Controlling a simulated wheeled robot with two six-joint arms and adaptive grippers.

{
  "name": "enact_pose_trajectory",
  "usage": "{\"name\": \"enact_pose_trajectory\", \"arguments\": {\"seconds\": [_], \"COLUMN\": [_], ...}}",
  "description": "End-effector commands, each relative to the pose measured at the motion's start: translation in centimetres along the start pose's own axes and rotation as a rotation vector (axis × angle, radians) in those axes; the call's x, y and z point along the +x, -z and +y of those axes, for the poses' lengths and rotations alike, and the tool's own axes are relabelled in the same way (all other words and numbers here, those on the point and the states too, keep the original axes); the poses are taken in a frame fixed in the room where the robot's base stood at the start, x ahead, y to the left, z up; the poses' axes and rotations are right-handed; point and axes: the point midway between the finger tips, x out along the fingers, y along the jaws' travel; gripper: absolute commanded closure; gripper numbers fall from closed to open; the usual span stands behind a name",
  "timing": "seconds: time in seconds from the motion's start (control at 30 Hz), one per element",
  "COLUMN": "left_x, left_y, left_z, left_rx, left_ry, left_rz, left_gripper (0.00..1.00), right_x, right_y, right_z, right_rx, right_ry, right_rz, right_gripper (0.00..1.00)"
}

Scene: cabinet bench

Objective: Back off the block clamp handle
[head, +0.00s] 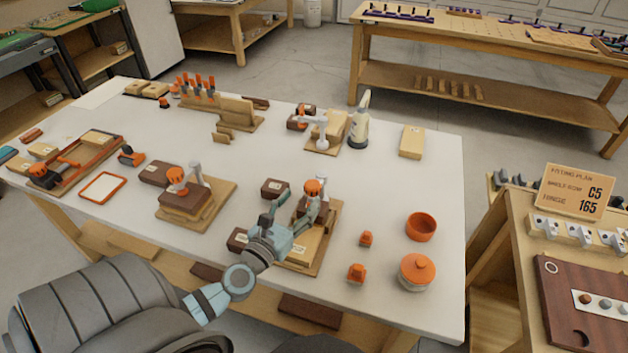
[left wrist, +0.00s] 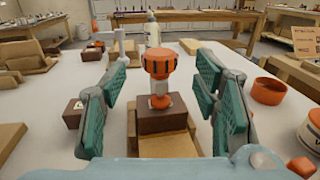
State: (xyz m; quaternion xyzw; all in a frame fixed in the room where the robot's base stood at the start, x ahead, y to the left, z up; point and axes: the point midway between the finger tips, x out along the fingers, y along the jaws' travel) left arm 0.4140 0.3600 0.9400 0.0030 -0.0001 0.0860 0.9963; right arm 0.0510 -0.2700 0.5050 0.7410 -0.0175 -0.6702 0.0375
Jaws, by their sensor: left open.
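A block clamp stands on a wooden board (head: 325,248) at the front of the white bench. Its ribbed orange handle (head: 313,187) sits on top of a short metal screw above a dark brown block (left wrist: 163,118). My left gripper (head: 296,212) is at this clamp, its fingers open. In the left wrist view the orange handle (left wrist: 160,62) stands upright, centred between the spread green-padded fingers (left wrist: 160,85), with a gap on both sides. The fingers do not touch it. My right gripper is not in view.
A similar orange-knobbed clamp (head: 177,177) stands to the left. A glue bottle (head: 360,120) and another clamp board (head: 322,148) stand behind. Orange caps (head: 357,273), an orange bowl (head: 421,227) and a lidded jar (head: 416,272) stand right of my gripper. The bench's right rear is mostly clear.

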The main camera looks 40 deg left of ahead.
Motion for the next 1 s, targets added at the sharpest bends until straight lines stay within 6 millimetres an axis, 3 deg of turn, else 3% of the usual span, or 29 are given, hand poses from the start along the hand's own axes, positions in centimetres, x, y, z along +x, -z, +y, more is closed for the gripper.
{"name": "enact_pose_trajectory", "arguments": {"seconds": [0.1,0.3,0.67,0.93,1.0], "left_x": [3.4,6.8,7.7,7.7,7.6], "left_y": [-0.3,-0.1,0.0,0.0,0.0], "left_z": [0.1,0.1,0.0,0.0,-0.2], "left_rx": [-0.005,-0.005,-0.006,-0.006,-0.008], "left_ry": [-0.003,-0.003,-0.002,-0.002,-0.002], "left_rz": [-0.003,-0.002,0.000,0.000,0.000], "left_gripper": [0.45,0.45,0.46,0.89,0.94], "right_x": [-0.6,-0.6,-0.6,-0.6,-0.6], "right_y": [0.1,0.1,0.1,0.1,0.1], "right_z": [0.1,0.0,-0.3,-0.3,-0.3], "right_rx": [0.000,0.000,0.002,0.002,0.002], "right_ry": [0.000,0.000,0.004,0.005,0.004], "right_rz": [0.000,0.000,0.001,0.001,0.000], "right_gripper": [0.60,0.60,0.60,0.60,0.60]}}
